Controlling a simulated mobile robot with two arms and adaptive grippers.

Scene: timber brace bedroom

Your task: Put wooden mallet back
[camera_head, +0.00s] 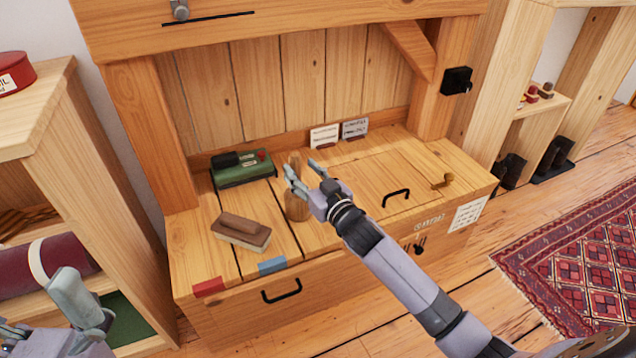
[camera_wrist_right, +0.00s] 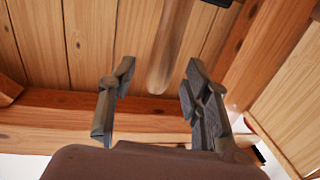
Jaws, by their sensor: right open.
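The wooden mallet (camera_head: 297,207) appears to stand on the wooden chest top, its thick round part low and a narrower wooden part rising behind my right gripper. My right gripper (camera_head: 304,178) is open in front of it and hides its middle. In the right wrist view, a slim wooden handle (camera_wrist_right: 170,45) shows beyond and between the open fingertips (camera_wrist_right: 158,85), with no visible contact. My left gripper (camera_head: 82,300) is at the lower left, far from the mallet; its finger gap is unclear.
A brush-like wooden block (camera_head: 241,230) and a green box (camera_head: 243,168) lie left of the mallet. Red (camera_head: 208,287) and blue (camera_head: 272,265) patches mark the front edge. Two small cards (camera_head: 325,136) stand at the back. A black handle (camera_head: 396,196) is on the right panel.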

